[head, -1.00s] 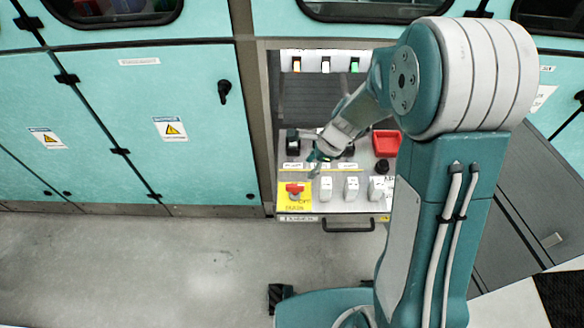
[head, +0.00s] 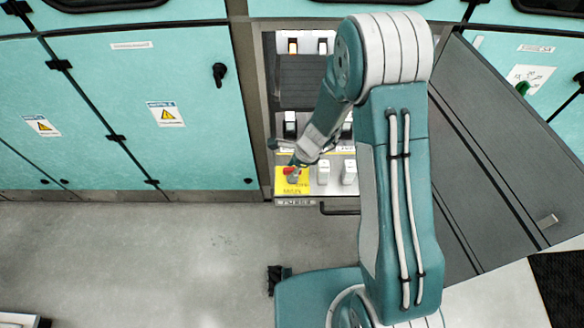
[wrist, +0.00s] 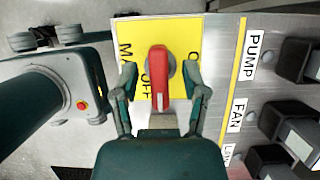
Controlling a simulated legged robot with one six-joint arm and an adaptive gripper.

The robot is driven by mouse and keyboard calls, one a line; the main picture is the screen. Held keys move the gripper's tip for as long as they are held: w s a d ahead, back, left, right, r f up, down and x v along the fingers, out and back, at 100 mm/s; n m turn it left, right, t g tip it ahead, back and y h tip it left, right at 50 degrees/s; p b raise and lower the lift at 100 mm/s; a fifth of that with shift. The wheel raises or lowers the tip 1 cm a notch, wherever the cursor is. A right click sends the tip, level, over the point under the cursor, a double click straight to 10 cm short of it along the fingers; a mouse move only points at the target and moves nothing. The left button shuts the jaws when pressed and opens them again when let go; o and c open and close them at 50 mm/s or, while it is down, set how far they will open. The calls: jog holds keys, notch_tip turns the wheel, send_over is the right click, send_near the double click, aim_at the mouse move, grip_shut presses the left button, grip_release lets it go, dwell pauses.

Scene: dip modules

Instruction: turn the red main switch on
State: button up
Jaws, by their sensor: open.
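The red main switch (wrist: 161,80) is a rotary handle on a yellow plate (wrist: 185,28) with black lettering. In the wrist view its handle runs up and down the picture, its lower end next to the letters OFF. My gripper (wrist: 160,72) is open, with one finger on each side of the red handle. Small gaps show between the fingers and the handle, and I see no clear contact. In the head view my gripper (head: 293,170) is over the yellow plate (head: 283,183) and hides part of the red switch.
Grey-and-black switches labelled PUMP (wrist: 297,60) and FAN (wrist: 295,128) stand to the right in the wrist view. In the head view, white switches (head: 323,172) stand right of the yellow plate. A drawer-like handle (head: 340,208) is below the panel. Teal cabinet doors (head: 130,110) are at left.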

grip_shut()
jog(key=shift+n, duration=0.3)
jog(key=n+g, duration=0.1)
jog(key=n, duration=0.2)
jog(key=shift+n+g, duration=0.4)
jog(key=n+g+h, duration=0.1)
jog(key=n, duration=0.5)
jog(key=n+g+h, duration=0.1)
jog(key=n, duration=0.2)
jog(key=shift+g, duration=0.3)
jog(key=n+h, duration=0.2)
jog(key=n, duration=0.2)
jog(key=shift+n, duration=0.4)
